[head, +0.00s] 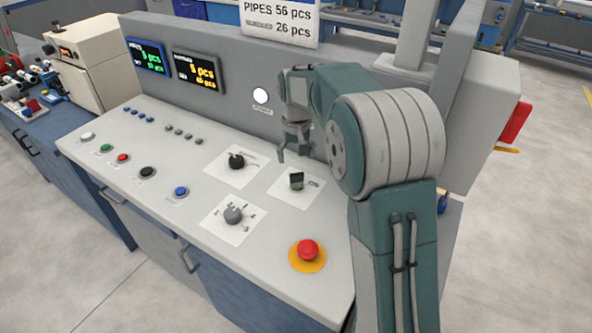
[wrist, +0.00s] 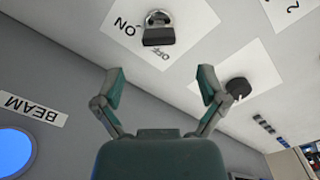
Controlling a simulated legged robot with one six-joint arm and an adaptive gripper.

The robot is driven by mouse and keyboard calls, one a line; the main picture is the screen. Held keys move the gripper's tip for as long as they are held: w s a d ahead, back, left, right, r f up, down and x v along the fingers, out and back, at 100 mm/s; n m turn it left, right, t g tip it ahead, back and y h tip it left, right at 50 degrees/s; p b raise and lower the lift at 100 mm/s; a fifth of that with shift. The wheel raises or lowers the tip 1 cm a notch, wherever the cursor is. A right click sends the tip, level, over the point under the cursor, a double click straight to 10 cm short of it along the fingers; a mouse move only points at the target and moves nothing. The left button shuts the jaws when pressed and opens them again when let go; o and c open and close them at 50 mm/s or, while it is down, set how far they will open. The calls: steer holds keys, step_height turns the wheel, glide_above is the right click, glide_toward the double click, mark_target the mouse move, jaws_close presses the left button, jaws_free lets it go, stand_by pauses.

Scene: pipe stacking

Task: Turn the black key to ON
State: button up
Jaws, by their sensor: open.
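The black key (head: 296,179) sits upright in its lock on a white label plate on the sloped grey console. In the wrist view the key (wrist: 158,30) shows its metal ring, with the ON marking to its left and OFF just below it. My gripper (head: 293,150) is above the console, a little behind the key, pointing down. In the wrist view my gripper (wrist: 160,85) has its two fingers spread apart with nothing between them, and the key lies beyond the fingertips. The gripper is not touching the key.
A black knob (head: 236,160) and a grey selector knob (head: 233,214) stand left of the key. A red emergency button (head: 307,249) on a yellow base is in front. Coloured push buttons (head: 122,158) line the left. The console's upright back panel (head: 225,75) rises close behind my gripper.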

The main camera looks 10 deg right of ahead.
mark_target(296, 173)
step_height(296, 173, up, 5)
steer(key=shift+f, duration=0.1)
stand_by(0.5)
steer(key=s+r+t, duration=0.1)
steer(key=s+r, duration=0.3)
steer(key=s, duration=0.4)
steer(key=s+r+t, duration=0.2)
steer(key=s+r, duration=0.2)
steer(key=s, duration=0.3)
steer(key=s+f+t, duration=0.1)
steer(key=s, duration=0.7)
steer(key=s+f+t, duration=0.1)
steer(key=s+f, duration=0.1)
steer(key=s, duration=0.6)
steer(key=shift+f+t, duration=0.3)
steer(key=shift+s, duration=0.15)
